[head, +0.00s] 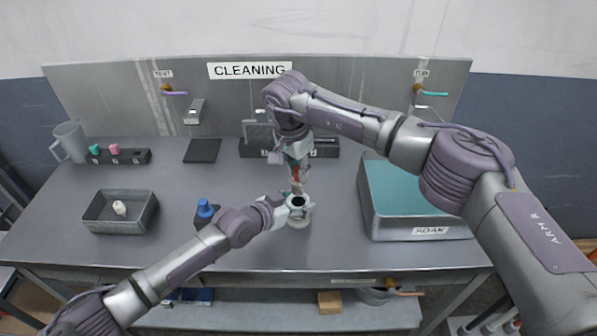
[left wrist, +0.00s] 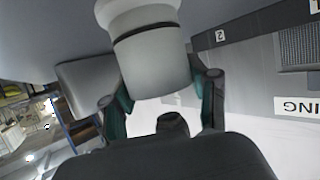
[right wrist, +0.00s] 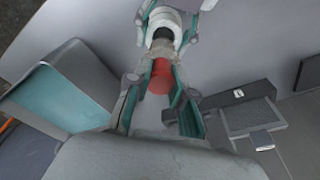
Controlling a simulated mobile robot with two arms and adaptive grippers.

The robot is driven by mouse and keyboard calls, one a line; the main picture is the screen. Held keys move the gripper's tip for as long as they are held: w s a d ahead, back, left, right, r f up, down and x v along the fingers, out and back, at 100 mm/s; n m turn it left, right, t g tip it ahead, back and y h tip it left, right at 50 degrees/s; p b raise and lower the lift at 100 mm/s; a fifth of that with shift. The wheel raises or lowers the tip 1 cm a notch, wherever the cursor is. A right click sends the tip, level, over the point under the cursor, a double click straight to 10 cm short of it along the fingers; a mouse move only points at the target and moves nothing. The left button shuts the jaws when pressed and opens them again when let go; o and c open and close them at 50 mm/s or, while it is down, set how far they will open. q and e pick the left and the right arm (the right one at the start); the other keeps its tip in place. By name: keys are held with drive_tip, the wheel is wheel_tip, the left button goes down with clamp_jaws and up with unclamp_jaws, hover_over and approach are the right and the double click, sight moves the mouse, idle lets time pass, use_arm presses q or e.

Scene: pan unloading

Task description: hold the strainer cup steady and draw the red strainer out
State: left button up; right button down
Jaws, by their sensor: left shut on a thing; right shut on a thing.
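The strainer cup (head: 299,220) stands upright near the table's front, a pale cylinder with a dark opening. My left gripper (head: 295,203) is shut around its side. In the left wrist view the cup (left wrist: 155,65) sits between the teal fingers. The red strainer (head: 296,172) is above the cup. My right gripper (head: 297,183) comes down from above and is shut on it. In the right wrist view the red strainer (right wrist: 160,77) lies between the fingers, with the cup (right wrist: 166,22) beyond.
A grey SOAK tub (head: 418,232) with teal inside stands at right. A blue-topped item (head: 205,209) stands left of the cup, close to my left arm. A dark rack (head: 325,147) is at the back.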

use_arm(q)
drive_tip(key=o, duration=1.3)
drive_tip(key=shift+a, duration=0.1)
drive_tip(key=v, duration=1.2)
